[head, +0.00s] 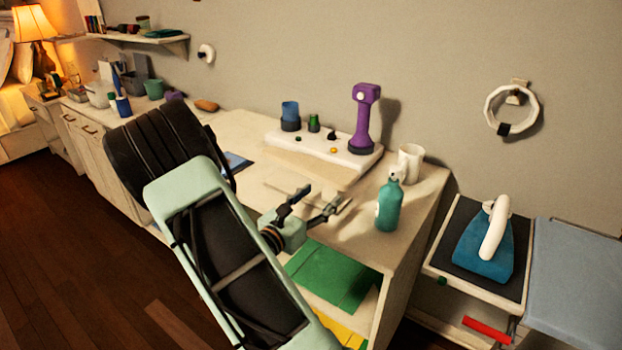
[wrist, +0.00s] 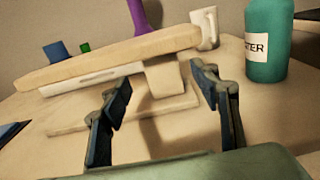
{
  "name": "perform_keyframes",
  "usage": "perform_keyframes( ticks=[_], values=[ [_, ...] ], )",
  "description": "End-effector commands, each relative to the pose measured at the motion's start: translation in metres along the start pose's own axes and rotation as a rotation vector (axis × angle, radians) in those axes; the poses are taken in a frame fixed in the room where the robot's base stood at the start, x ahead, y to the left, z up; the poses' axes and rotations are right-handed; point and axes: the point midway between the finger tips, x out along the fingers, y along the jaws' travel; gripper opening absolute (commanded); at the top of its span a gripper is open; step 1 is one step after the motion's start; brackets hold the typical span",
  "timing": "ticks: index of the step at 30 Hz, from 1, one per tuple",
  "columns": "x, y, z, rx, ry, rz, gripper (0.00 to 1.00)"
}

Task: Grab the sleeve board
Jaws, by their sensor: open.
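The sleeve board (head: 318,172) is a long, cream padded board on the worktop in the head view. In the wrist view its padded top (wrist: 115,56) runs across the upper half, slightly tilted in the picture, on a short support above a flat base (wrist: 120,115). My gripper (head: 322,200) is over the worktop on the near side of the board. Its fingers are open and empty. In the wrist view the fingertips (wrist: 161,80) frame the board's support and right part. I cannot tell whether they touch it.
A teal water bottle (head: 389,204) stands close to the right of my gripper, with a white mug (head: 410,162) behind it. A purple upright object (head: 363,118) and a blue cup (head: 290,112) are behind the board. A blue iron (head: 484,250) rests farther right.

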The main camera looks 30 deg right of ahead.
Motion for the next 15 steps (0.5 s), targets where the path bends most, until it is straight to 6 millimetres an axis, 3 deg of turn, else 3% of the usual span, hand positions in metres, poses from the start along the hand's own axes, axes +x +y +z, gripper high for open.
perform_keyframes(
  ticks=[8, 15],
  values=[
    [0.025, -0.002, 0.000, 0.002, 0.000, -0.003, 0.56],
    [0.061, -0.004, -0.001, 0.003, -0.001, -0.003, 0.56]
  ],
)
